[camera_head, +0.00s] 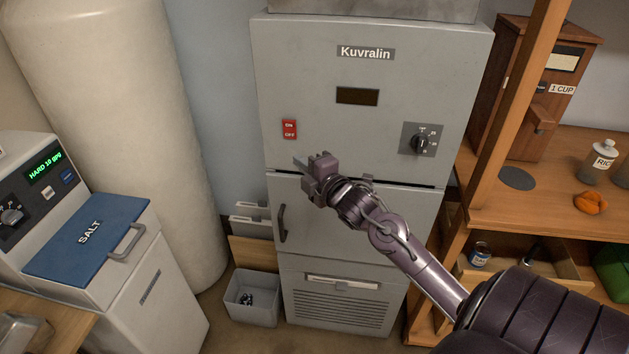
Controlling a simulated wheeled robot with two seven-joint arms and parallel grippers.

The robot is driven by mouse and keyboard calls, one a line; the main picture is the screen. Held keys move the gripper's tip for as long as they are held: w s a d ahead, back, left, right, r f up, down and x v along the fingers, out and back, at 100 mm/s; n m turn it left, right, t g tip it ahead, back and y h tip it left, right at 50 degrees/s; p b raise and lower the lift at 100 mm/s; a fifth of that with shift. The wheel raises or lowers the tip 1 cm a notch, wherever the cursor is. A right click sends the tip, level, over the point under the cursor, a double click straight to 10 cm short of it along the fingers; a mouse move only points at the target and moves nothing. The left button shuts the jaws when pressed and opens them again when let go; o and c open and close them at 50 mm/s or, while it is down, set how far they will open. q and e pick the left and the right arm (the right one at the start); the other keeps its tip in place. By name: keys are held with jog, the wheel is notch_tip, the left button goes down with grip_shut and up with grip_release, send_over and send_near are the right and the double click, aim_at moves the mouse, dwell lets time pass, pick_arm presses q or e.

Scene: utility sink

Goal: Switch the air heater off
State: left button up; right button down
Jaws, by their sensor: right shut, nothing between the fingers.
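The air heater (315,95) is a tall light-grey cabinet labelled Kuvralin in the middle of the head view. Its small display (357,96) is dark. A red ON/OFF rocker switch (289,129) sits on the left of its upper front, with ON at the top and OFF at the bottom. I cannot tell which side is pressed in. A black dial (423,143) is at the right. My right gripper (300,163) is shut and empty, a little below and right of the switch, apart from it. My left gripper is not in view.
A water softener with a blue SALT lid (88,240) stands at the left, before a cream tank (120,110). A grey bin (252,297) is on the floor. A wooden shelf unit (520,205) with a dispenser and bottles stands close on the right.

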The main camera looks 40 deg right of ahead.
jog(key=shift+s+a+b, duration=0.2)
jog(key=shift+s+b, duration=0.15)
jog(key=shift+s, duration=1)
jog(key=shift+s+a+b, duration=0.2)
jog(key=shift+s+b, duration=0.1)
jog(key=shift+s, duration=1)
